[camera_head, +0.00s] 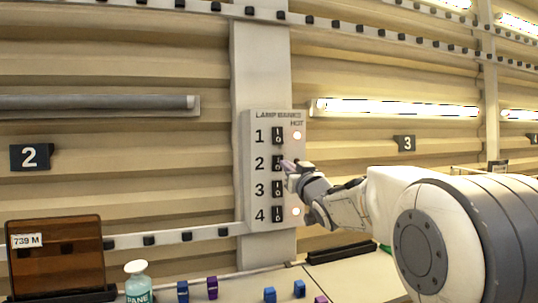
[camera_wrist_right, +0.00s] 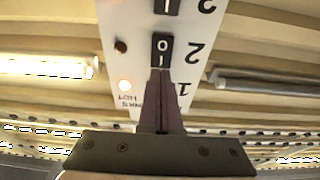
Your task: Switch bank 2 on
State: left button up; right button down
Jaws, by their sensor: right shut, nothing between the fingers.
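The lamp banks panel (camera_head: 255,215) is on the wall post, with numbered black rocker switches 1 to 4 in a column. My right gripper (camera_head: 287,166) is shut and empty, its fingertips at the bank 2 switch (camera_head: 276,163). In the right wrist view, which is upside down, the closed fingers (camera_wrist_right: 161,75) point at the edge of that switch (camera_wrist_right: 162,48) nearest row 1. I cannot tell whether they touch it. The row 2 indicator (camera_wrist_right: 121,46) is dark. The bank 2 lamp (camera_head: 100,103) is unlit. My left gripper is not in view.
Row 1 (camera_head: 297,135) and row 4 (camera_head: 295,211) indicators glow. The bank 3 lamp (camera_head: 400,107) is lit. Below are a brown panel (camera_head: 60,265), a bottle (camera_head: 138,283) and small blue and purple pieces on a bench (camera_head: 350,280).

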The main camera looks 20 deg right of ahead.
aim_at(278, 158)
jog(key=shift+w+r+p, duration=0.2)
jog(key=shift+w+p, duration=0.1)
jog(key=shift+w, duration=0.35)
jog(key=shift+w+r+p, duration=0.15)
jog(key=shift+w+p, duration=0.1)
jog(key=shift+w, duration=0.35)
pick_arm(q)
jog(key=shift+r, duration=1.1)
pick_arm(e)
jog(key=shift+w, duration=0.5)
jog(key=shift+a, duration=0.1)
